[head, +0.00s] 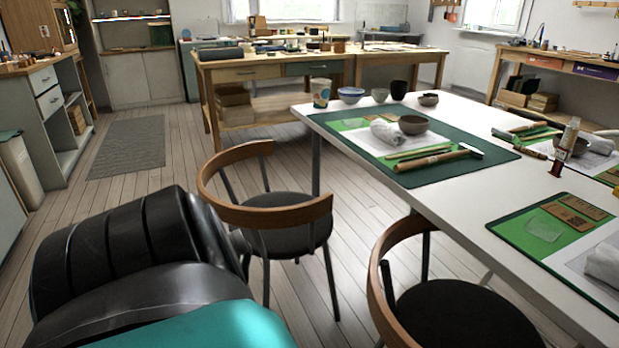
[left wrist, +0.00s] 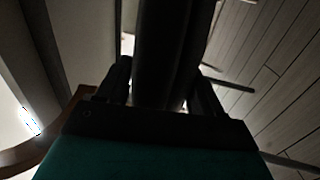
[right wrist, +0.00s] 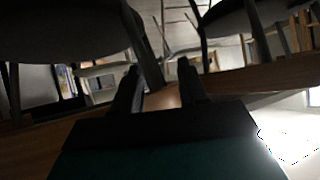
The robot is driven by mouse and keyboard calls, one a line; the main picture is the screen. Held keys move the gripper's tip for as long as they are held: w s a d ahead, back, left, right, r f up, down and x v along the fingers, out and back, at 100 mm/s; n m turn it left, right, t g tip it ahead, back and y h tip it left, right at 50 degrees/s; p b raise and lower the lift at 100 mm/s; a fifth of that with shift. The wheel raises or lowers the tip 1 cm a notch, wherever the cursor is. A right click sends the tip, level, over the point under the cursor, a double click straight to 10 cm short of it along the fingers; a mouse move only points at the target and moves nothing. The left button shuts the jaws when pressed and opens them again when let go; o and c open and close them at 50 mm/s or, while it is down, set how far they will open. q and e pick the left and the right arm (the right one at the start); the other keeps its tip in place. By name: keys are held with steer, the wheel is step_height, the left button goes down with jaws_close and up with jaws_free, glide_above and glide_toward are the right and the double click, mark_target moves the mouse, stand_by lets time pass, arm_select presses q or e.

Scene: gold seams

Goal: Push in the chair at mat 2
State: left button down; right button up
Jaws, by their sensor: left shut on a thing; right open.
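Two chairs with curved wooden backs and dark round seats stand along the near side of the white table (head: 455,105). The left chair (head: 222,165) is at the table's left end, its back towards me and its seat clear of the table. The other chair (head: 378,270) is at the lower middle, partly cut off. In the left wrist view my left gripper (left wrist: 160,85) is shut on a dark chair bar (left wrist: 168,45); which chair it belongs to is unclear. My right gripper (right wrist: 158,75) is open, with a dark post and wood close by. Neither gripper's fingers show in the head view.
A green mat (head: 480,148) with a bowl, towel and tools lies at the table's far left; another mat (head: 510,228) lies nearer. No numbers are readable. Workbenches (head: 203,80) stand behind. Bare wooden floor (head: 120,200) lies left of the chairs, with a grey rug (head: 130,145).

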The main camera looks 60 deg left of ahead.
arm_select(q)
steer(key=shift+w, duration=0.15)
steer(key=shift+c, duration=1)
jaws_free()
